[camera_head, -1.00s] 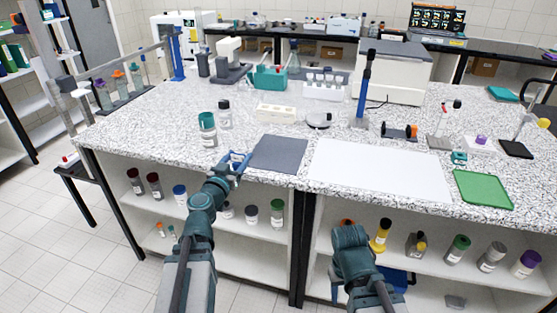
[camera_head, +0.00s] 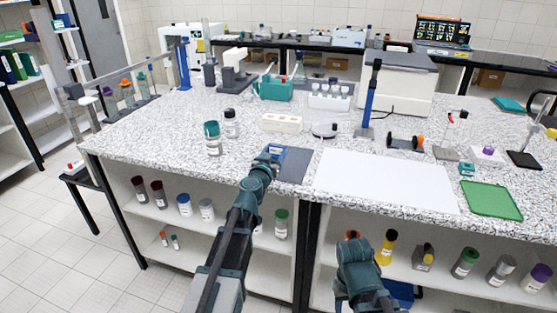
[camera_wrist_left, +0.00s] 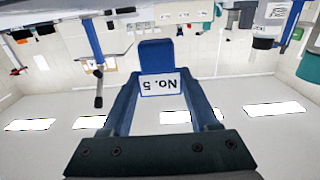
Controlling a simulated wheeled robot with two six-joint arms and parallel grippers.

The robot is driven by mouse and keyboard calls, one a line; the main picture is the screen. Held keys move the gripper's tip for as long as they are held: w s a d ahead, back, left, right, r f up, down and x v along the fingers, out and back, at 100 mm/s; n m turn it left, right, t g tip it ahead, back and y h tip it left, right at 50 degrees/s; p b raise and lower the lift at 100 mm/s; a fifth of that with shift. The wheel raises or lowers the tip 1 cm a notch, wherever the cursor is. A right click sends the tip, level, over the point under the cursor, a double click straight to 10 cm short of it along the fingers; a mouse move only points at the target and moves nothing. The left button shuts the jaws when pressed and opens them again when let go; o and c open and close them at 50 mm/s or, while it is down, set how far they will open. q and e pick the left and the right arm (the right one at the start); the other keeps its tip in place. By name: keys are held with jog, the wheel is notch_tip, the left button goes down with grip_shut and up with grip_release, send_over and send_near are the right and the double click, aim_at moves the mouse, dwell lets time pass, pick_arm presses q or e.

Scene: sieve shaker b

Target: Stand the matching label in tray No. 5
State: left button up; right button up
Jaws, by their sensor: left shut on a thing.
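My left gripper (camera_head: 274,150) is above the dark grey mat (camera_head: 293,168), near the front edge of the bench. In the left wrist view its blue fingers (camera_wrist_left: 165,100) are shut on a blue label with a white face (camera_wrist_left: 160,84). The face reads "No. 5" and appears upside down. A blue tab (camera_wrist_left: 157,55) shows beyond the white face. The label is too small to read in the head view. I cannot make out a tray marked No. 5. My right arm shows low in the head view, but its gripper does not.
A cream block (camera_head: 282,123) stands behind the mat. Two jars (camera_head: 213,140) stand to the left. A large white sheet (camera_head: 380,180) and a green tray (camera_head: 491,200) lie to the right. A blue clamp stand (camera_head: 370,100) rises behind the sheet. Shelves below hold several jars.

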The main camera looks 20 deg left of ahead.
pick_arm(q)
jog(key=shift+w+d, duration=0.15)
jog(key=shift+w, duration=0.15)
jog(key=f+b, duration=0.3)
jog(key=shift+w+d+f+b, duration=0.2)
jog(key=shift+w+f+b, duration=0.05)
jog(key=shift+f+b, duration=0.1)
jog(key=shift+f, duration=0.1)
jog(key=o, duration=1.3)
